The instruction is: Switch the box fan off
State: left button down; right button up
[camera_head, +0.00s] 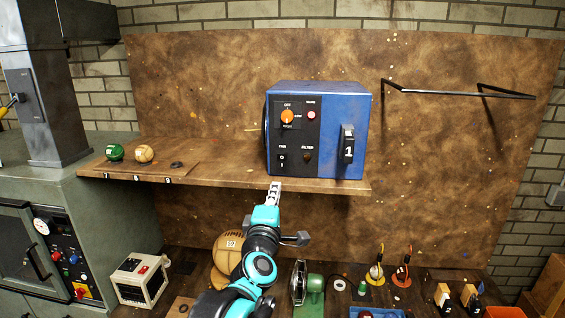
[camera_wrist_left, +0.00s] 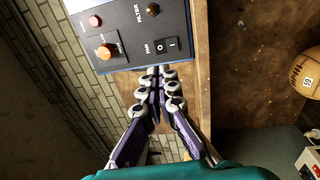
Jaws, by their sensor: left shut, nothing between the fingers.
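The blue box (camera_head: 340,105) stands on the wooden shelf, with a black control panel on its front. Its FAN rocker switch (camera_head: 282,161), marked O above and I below, is low on the panel; it also shows in the wrist view (camera_wrist_left: 166,46). I cannot tell which side is pressed in. An orange knob (camera_head: 288,116), marked OFF at its top, is above it. My left gripper (camera_head: 275,188) is shut and empty, its tips just below the rocker. In the wrist view the fingertips (camera_wrist_left: 164,75) are close to the panel's edge; contact cannot be told.
The shelf (camera_head: 215,178) carries a green ball (camera_head: 115,152) and a tan ball (camera_head: 144,153) at left. Below are a large leather ball (camera_head: 228,246), a beige box (camera_head: 140,278) and a green machine (camera_head: 315,288). A black rail (camera_head: 455,92) juts from the right backboard.

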aim_at(284, 157)
pick_arm(q)
jog(key=shift+w, duration=0.15)
jog(key=w, duration=0.4)
jog(key=w+r+p, duration=0.1)
jog(key=w, duration=0.8)
jog(key=shift+w+d+r+p, duration=0.3)
jog(key=shift+w+d+r, duration=0.05)
jog(key=shift+w+r, duration=0.25)
jog(key=shift+w, duration=0.05)
